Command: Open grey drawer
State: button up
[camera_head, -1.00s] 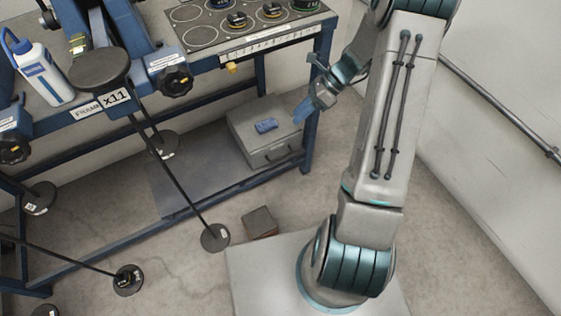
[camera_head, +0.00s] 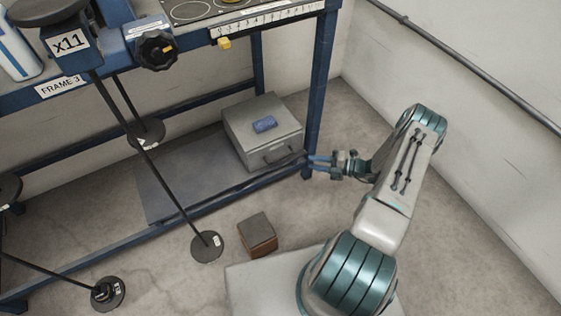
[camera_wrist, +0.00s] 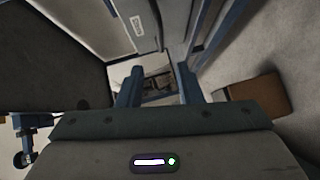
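The grey drawer box (camera_head: 245,128) stands on the low shelf of the blue frame, with a handle (camera_head: 284,152) on its front face. The drawer looks shut. My gripper (camera_head: 312,163) is just right of the box's front, beside the frame's right leg, and points left. In the wrist view my gripper (camera_wrist: 159,84) has its two blue fingers apart with nothing held between them. A grey panel with a small label (camera_wrist: 137,24) shows beyond the fingers; I cannot tell whether it is the drawer. Contact with the handle is not visible.
The frame's right leg (camera_head: 321,85) and lower rail (camera_head: 235,190) are close to my gripper. A brown block (camera_head: 257,234) and a round-based rod (camera_head: 207,247) stand on the floor. Floor at the right is clear.

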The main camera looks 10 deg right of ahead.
aim_at(281, 158)
jog(key=b+x, duration=0.2)
jog(key=x, duration=1.1)
jog(key=shift+w+a, duration=0.2)
jog(key=shift+a, duration=0.1)
grip_shut()
